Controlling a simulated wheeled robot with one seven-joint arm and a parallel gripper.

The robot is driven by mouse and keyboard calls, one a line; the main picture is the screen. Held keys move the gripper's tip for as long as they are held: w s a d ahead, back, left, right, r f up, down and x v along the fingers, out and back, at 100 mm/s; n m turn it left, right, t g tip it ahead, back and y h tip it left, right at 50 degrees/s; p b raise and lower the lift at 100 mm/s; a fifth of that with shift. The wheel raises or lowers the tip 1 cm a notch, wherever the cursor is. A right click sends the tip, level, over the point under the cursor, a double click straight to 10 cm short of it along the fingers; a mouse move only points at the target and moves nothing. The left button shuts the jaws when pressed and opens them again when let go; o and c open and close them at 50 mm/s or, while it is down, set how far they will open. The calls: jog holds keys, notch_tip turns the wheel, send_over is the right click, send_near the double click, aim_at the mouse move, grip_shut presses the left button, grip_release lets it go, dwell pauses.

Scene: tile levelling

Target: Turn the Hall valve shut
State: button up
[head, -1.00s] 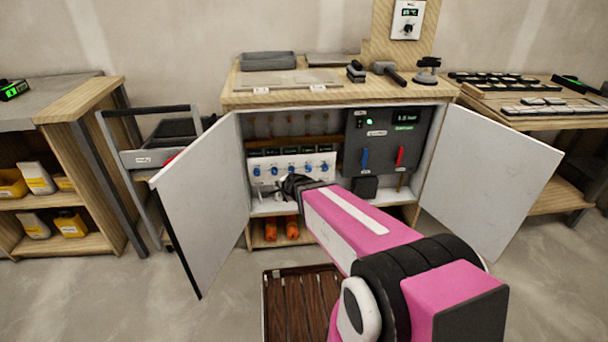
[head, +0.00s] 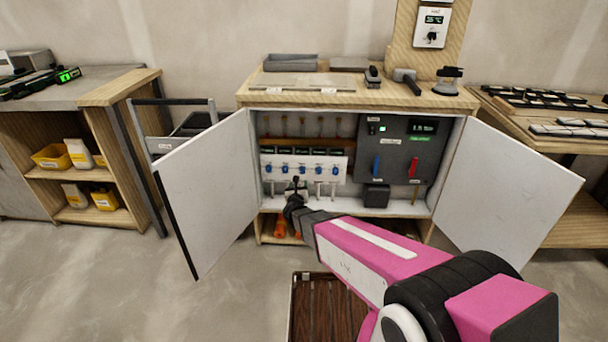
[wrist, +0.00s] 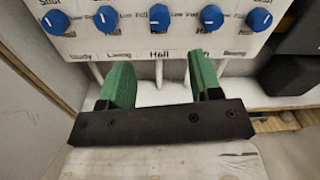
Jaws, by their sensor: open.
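The Hall valve is the middle blue knob (wrist: 159,18) in a row on a white panel, with the "Hall" label below it in the wrist view. In the head view my gripper (head: 296,188) is in front of the panel's lower part.
Other blue knobs (wrist: 106,18) flank the Hall knob closely, and pipes run down below the panel. The cabinet's left door (head: 208,195) and right door (head: 510,195) stand open. A dark control box (head: 395,150) with blue and red levers is at right. A slatted crate (head: 325,305) sits on the floor.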

aim_at(302, 172)
jog(key=w, duration=1)
jog(key=shift+d, duration=0.35)
jog(key=c, duration=0.9)
